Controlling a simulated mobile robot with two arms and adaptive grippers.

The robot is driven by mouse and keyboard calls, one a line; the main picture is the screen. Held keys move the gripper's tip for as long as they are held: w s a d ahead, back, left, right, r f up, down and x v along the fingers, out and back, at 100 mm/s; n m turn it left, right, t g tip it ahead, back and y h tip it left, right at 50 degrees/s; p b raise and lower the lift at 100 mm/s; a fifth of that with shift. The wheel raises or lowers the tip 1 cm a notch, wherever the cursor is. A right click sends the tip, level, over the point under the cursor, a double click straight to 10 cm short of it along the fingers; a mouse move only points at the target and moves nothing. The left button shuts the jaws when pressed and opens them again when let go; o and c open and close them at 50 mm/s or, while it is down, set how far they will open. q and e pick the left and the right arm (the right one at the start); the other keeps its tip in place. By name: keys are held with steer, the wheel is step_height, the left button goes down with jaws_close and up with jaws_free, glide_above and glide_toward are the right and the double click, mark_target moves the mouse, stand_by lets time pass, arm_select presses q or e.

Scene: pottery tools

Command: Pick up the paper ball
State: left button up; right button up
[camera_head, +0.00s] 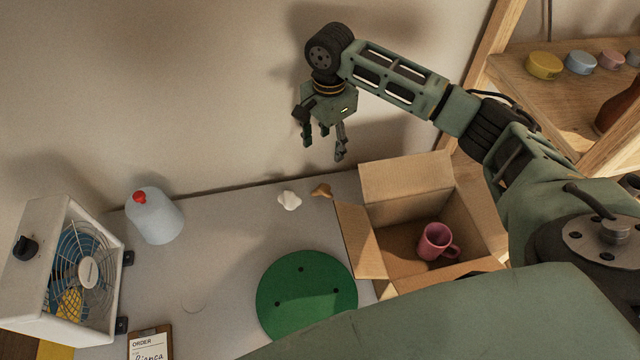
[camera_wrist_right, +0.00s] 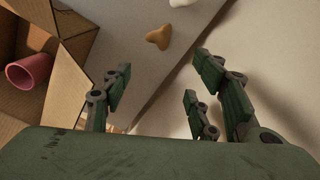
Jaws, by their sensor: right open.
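A small crumpled white paper ball (camera_head: 289,200) lies on the light grey table (camera_head: 215,270) near its back edge, against the wall side. It also shows at the top edge of the right wrist view (camera_wrist_right: 183,2), partly cut off. My right gripper (camera_head: 325,150) is open and empty, raised above the back of the table near the wall. In the head view it appears above and slightly right of the paper ball, apart from it. In the right wrist view its fingers (camera_wrist_right: 160,95) are spread with nothing between them. My left gripper is not in view.
A small brown lump (camera_head: 321,190) lies just right of the paper ball. An open cardboard box (camera_head: 405,178) holding a pink mug (camera_head: 436,242) stands at the right. A green disc (camera_head: 307,293), a bottle (camera_head: 155,215), a fan (camera_head: 62,275) and a clipboard (camera_head: 150,332) are also there.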

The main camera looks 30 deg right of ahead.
mark_target(327, 186)
steer(key=f+b, duration=0.6)
steer(key=shift+s+f, duration=0.35)
steer(key=shift+f, duration=0.05)
step_height(327, 186, down, 2)
steer(key=b, duration=0.2)
steer(key=shift+f+b, duration=0.2)
steer(key=shift+b, duration=0.2)
steer(key=shift+f, duration=0.6)
steer(key=f, duration=0.2)
steer(key=f+p, duration=0.1)
steer(key=f, duration=0.2)
steer(key=shift+s+a+f, duration=0.15)
steer(key=shift+a+f, duration=0.05)
steer(key=shift+f, duration=0.5)
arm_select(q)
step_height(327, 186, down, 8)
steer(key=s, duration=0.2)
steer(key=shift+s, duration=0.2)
arm_select(e)
steer(key=c, duration=0.7)
